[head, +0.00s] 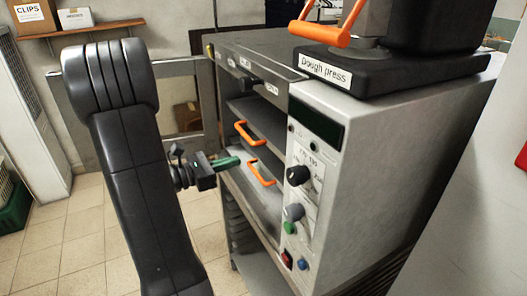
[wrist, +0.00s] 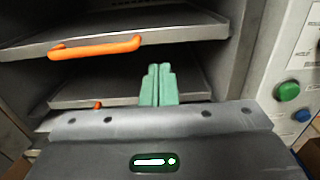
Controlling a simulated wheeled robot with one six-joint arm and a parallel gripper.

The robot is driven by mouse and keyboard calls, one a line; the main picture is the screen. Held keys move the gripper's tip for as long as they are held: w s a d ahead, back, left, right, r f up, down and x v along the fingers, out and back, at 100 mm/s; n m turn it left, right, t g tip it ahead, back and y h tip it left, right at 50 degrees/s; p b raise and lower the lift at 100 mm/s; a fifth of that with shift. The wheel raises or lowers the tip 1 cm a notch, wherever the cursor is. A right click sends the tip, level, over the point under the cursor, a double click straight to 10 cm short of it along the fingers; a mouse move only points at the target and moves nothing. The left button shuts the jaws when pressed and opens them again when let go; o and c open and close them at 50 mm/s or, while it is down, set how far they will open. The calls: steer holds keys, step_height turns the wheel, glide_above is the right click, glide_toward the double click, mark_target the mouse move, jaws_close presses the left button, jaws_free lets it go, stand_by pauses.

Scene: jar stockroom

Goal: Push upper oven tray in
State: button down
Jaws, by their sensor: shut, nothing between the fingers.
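The oven (head: 345,165) stands open at the front. Its upper tray (wrist: 200,32) has an orange handle (wrist: 95,47), which also shows in the head view (head: 250,133). The lower tray (wrist: 190,86) has an orange handle (head: 262,174); in the wrist view only a bit of this handle shows, the rest hidden behind my gripper. My gripper (wrist: 159,70) is shut and empty, its green fingers pointing at the oven. In the wrist view its tips appear just below the upper tray's front edge. In the head view the gripper (head: 228,162) is left of the handles; I cannot tell any contact.
A grey framed panel (head: 208,105), apparently the open oven door, stands left of the oven, behind my arm. A black dough press (head: 390,75) sits on the oven. Knobs and buttons (head: 298,175) are right of the opening. Tiled floor (head: 80,230) is clear at left.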

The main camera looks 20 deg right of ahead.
mark_target(272, 149)
steer(key=d+p, duration=0.1)
steer(key=d, duration=0.2)
steer(key=d+p, duration=0.1)
steer(key=d, duration=0.5)
steer(key=shift+w+d+p, duration=0.3)
steer(key=shift+w+p, duration=0.1)
steer(key=shift+d, duration=0.15)
steer(key=d+b, duration=0.1)
steer(key=d, duration=0.3)
steer(key=shift+w+d, duration=0.15)
steer(key=shift+r, duration=0.1)
